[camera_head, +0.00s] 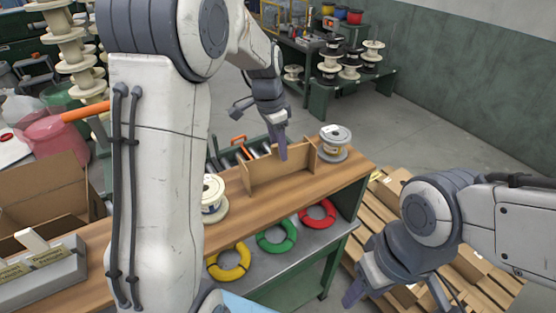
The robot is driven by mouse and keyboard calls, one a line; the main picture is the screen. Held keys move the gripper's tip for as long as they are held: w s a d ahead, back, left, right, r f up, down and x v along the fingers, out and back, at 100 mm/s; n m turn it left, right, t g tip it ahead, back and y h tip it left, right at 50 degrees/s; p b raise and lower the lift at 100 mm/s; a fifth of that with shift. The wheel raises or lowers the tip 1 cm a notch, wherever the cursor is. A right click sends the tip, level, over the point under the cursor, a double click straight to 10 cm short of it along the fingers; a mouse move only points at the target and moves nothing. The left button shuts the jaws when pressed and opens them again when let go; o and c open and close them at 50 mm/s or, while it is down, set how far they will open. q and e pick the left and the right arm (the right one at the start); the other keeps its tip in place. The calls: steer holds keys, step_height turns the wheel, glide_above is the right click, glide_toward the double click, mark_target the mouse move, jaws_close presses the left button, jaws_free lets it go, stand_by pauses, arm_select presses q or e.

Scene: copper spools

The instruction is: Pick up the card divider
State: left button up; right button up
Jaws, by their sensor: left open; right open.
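The card divider (272,179) is a tan cardboard piece standing upright on the wooden bench (225,240), with a long panel and short cross panels near its ends. My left gripper (260,127) is open above and behind it. One finger reaches down to the divider's top edge; I cannot tell whether it touches. The other finger is spread to the left. My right gripper (396,294) is open and empty at the lower right, beyond the bench's right end and well apart from the divider.
A white-flanged spool (335,138) stands right of the divider and another (212,197) stands left of it. Yellow, green (277,238) and red coils lie on the grey lower shelf. A grey box with labels (40,273) is at the lower left. Pallets with cardboard lie at the right.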

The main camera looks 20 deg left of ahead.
arm_select(q)
jaws_close()
stand_by(1.4)
